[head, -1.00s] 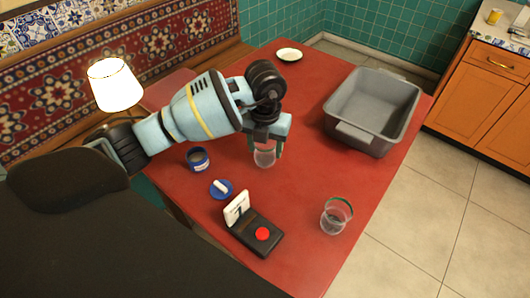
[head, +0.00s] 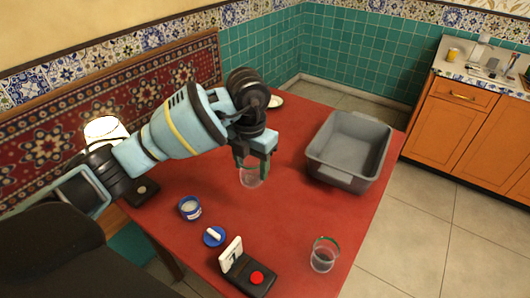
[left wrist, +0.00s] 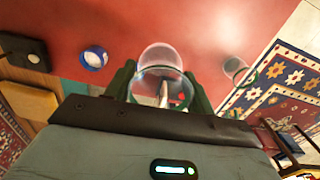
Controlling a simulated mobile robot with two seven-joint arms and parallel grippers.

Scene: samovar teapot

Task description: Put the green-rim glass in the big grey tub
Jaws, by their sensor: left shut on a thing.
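A clear glass with a green rim (head: 324,254) stands upright on the red table near its front right edge. It also shows at the right in the left wrist view (left wrist: 236,70). My left gripper (head: 254,160) is shut on a second clear glass (head: 251,175), which it holds upright above the table; this glass also shows between the fingers in the left wrist view (left wrist: 160,56). I cannot make out a coloured rim on it. The big grey tub (head: 341,176) stands at the table's right side, right of the held glass, and looks empty. My right gripper is out of view.
A blue jar (head: 190,208), a blue lid with a white handle (head: 214,237) and a black box with a red button (head: 256,278) and white card (head: 231,254) stand at the front left. A white plate (head: 276,101) lies at the back. A lamp (head: 105,130) stands at left.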

